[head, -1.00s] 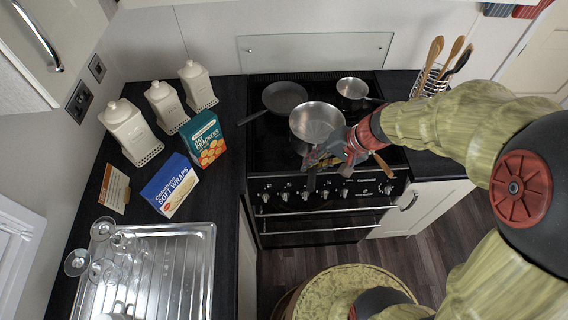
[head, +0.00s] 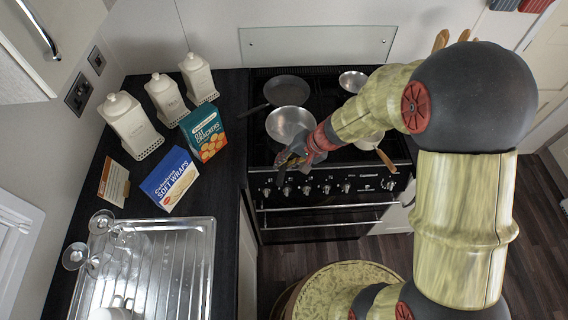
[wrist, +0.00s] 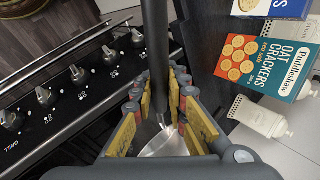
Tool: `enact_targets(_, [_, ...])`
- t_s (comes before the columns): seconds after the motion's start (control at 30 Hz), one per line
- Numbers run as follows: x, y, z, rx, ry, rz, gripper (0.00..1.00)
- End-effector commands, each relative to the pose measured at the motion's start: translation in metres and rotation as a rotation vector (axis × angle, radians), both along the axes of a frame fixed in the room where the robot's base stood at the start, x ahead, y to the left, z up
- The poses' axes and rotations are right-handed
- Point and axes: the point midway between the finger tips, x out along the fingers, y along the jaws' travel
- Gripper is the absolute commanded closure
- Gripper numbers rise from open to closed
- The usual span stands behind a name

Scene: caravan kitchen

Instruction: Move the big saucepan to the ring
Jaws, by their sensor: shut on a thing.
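The big saucepan (head: 289,122), a shiny steel pan with a dark handle, is at the front left of the black hob (head: 259,140). It looks upright; I cannot tell whether its base touches the hob. My gripper (head: 294,157) is shut on its handle at the front edge of the cooker. In the wrist view the dark handle (wrist: 155,35) runs between the yellow-padded fingers of my gripper (wrist: 158,100), and part of the steel pan (wrist: 165,143) shows below. The ring under the pan is hidden.
A dark frying pan (head: 287,90) is behind the saucepan, and a small steel pan (head: 352,80) is at the back right. A pan with a wooden handle (head: 386,160) is at the front right, partly behind my arm. An oat crackers box (head: 204,133) stands left of the hob.

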Motion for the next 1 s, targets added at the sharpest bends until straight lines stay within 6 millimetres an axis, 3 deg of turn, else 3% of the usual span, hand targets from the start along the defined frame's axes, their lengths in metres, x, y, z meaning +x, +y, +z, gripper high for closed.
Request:
enact_targets(0.97, [0.003, 0.000, -0.018, -0.001, -0.008, 0.002, 1.00])
enact_targets(1.0, [0.001, 0.000, -0.019, 0.000, -0.003, 0.001, 0.85])
